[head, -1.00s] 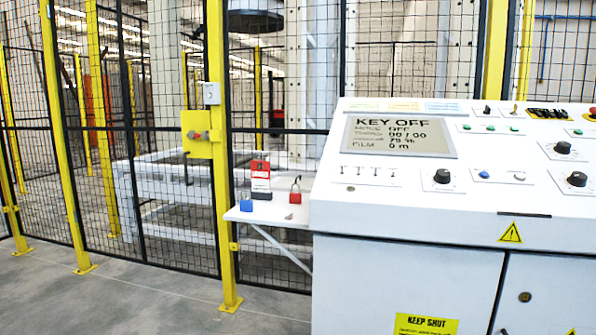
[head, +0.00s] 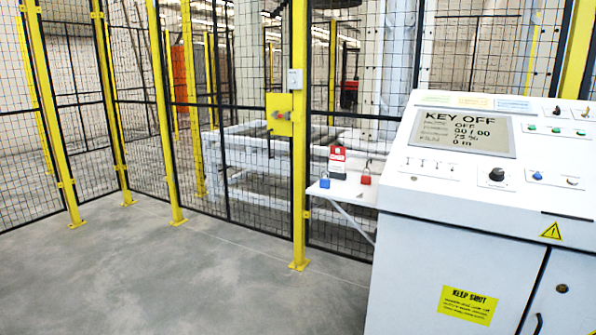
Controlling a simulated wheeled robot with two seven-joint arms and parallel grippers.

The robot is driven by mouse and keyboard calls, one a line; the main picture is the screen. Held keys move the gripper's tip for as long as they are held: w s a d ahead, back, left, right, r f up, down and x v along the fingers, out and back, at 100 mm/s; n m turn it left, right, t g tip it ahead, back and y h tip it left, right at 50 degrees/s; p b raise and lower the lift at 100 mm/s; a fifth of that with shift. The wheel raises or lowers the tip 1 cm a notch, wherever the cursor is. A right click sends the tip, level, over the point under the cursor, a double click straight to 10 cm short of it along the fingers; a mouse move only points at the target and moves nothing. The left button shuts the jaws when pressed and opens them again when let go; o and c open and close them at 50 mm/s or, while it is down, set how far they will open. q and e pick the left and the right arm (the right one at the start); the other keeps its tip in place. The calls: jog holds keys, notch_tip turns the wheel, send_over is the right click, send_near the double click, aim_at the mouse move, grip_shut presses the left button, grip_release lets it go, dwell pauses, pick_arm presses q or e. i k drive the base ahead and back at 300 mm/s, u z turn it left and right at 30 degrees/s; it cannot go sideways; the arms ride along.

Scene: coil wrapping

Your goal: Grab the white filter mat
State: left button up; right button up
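No white filter mat can be made out in the head view. Neither of my grippers is in view. A white control cabinet (head: 410,260) fills the right side, its display (head: 463,131) reading KEY OFF.
A small shelf (head: 335,189) beside the cabinet carries a blue padlock (head: 325,181), a red padlock (head: 366,178) and a red-and-white tag (head: 337,162). A mesh fence with yellow posts (head: 299,220) runs behind. Open grey floor (head: 180,275) lies at the left and front.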

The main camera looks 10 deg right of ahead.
aim_at(356, 165)
jog(key=u, duration=0.3)
jog(key=i, duration=1.4)
jog(key=z, duration=0.25)
jog(key=i, duration=2.9)
jog(key=z, duration=1.8)
jog(key=i, duration=1.1)
jog(key=z, duration=1.2)
